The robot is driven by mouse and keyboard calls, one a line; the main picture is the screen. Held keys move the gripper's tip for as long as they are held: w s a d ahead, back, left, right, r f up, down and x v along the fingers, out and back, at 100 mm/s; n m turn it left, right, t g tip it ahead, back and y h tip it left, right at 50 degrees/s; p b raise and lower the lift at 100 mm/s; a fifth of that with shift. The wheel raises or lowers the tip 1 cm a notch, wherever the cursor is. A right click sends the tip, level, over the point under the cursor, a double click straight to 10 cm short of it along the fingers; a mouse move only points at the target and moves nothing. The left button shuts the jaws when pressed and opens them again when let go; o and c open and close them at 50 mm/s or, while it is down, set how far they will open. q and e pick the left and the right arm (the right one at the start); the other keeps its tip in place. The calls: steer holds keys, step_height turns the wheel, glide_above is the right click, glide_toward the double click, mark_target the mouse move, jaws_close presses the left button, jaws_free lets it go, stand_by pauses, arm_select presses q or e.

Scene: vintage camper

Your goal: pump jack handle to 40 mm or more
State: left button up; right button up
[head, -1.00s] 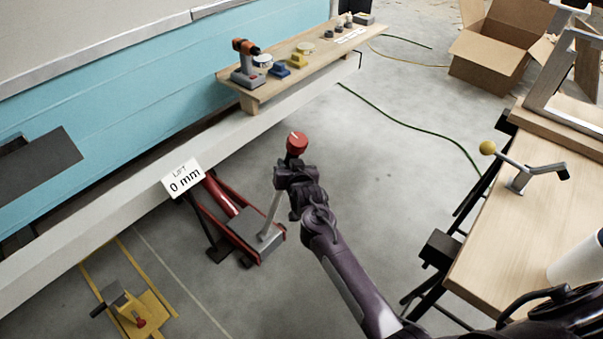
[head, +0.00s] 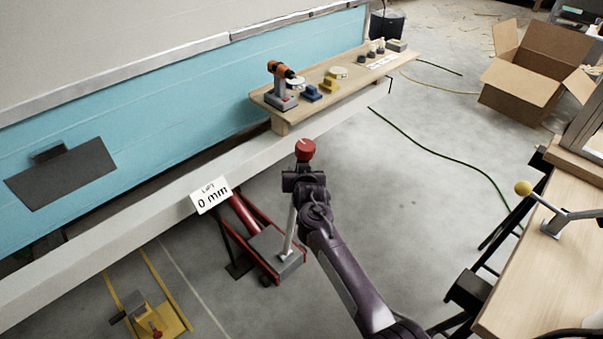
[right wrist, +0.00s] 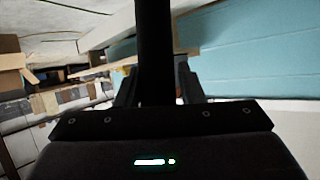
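The red floor jack (head: 262,240) stands on the floor with one end under the camper's pale lower edge. Its grey handle (head: 290,232) rises nearly upright, leaning a little right, to a red knob (head: 305,149). My right gripper (head: 302,180) is around the handle just below the knob. In the right wrist view the handle (right wrist: 153,45) is a dark bar between my fingers, which look closed on it. The contact itself is partly hidden. My left gripper is not in view.
A wooden shelf (head: 340,78) with an orange-headed tool (head: 281,85) and small items runs along the camper. A workbench (head: 545,265) with a yellow-knobbed lever (head: 523,188) stands at right. A yellow floor device (head: 157,320) is at lower left. Floor beyond the jack is mostly clear.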

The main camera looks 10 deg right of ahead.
steer(key=shift+o, duration=1.3)
steer(key=shift+w+a+r, duration=0.25)
steer(key=shift+w, duration=0.05)
steer(key=shift+o, duration=0.6)
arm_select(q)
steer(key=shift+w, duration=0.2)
arm_select(e)
steer(key=shift+s+f, duration=0.1)
steer(key=shift+s, duration=0.15)
steer(key=shift+s+a, duration=0.1)
steer(key=shift+s, duration=0.15)
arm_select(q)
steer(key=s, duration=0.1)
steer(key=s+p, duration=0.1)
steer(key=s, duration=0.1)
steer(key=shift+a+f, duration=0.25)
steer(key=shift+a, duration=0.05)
arm_select(e)
steer(key=v, duration=0.7)
